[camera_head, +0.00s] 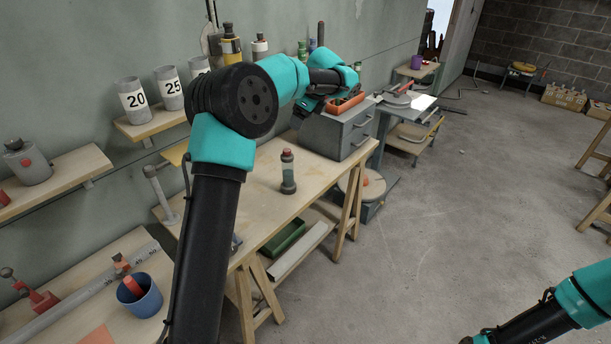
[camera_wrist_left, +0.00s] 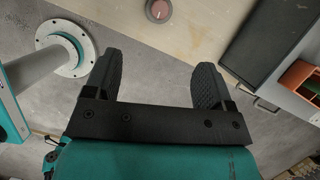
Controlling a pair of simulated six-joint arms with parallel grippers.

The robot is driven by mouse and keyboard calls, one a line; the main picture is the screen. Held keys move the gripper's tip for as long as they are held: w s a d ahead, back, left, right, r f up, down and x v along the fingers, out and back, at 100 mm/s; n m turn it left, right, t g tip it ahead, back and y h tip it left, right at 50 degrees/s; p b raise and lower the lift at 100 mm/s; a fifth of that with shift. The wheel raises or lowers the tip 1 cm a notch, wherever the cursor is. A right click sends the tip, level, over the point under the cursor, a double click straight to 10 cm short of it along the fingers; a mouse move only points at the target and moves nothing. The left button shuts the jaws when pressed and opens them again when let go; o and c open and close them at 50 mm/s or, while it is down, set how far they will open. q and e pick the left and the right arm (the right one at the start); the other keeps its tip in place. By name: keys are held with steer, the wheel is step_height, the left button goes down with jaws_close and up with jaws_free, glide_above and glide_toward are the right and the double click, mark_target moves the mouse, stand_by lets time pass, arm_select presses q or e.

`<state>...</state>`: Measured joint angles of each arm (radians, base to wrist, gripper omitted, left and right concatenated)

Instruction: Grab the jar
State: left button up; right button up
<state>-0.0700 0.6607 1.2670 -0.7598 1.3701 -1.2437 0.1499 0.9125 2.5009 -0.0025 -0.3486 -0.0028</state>
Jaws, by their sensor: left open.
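The jar (camera_head: 288,172) is a small dark cylinder with a greenish middle and a dark reddish cap. It stands upright on the wooden workbench (camera_head: 262,208). In the left wrist view its round reddish top (camera_wrist_left: 158,10) shows at the upper edge, beyond the fingertips. My left gripper (camera_wrist_left: 153,75) is open, with nothing between its two black fingers. In the head view the left gripper is partly hidden by my own arm, above the bench near the grey drawer box. The fingers are apart from the jar. My right gripper is outside the views; only part of that arm shows at lower right.
A grey drawer box (camera_head: 338,134) with an orange tray (camera_head: 345,103) on top stands to the right of the jar. Wall shelves with numbered containers (camera_head: 134,98) are behind on the left. A blue cup (camera_head: 139,296) stands at lower left. The bench around the jar is clear.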

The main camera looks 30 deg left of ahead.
mark_target(288, 150)
arm_select(q)
steer(key=shift+a, duration=0.1)
steer(key=x, duration=1.2)
steer(key=shift+f, duration=0.25)
steer(key=shift+f, duration=0.1)
steer(key=x, duration=0.5)
steer(key=c, duration=1.3)
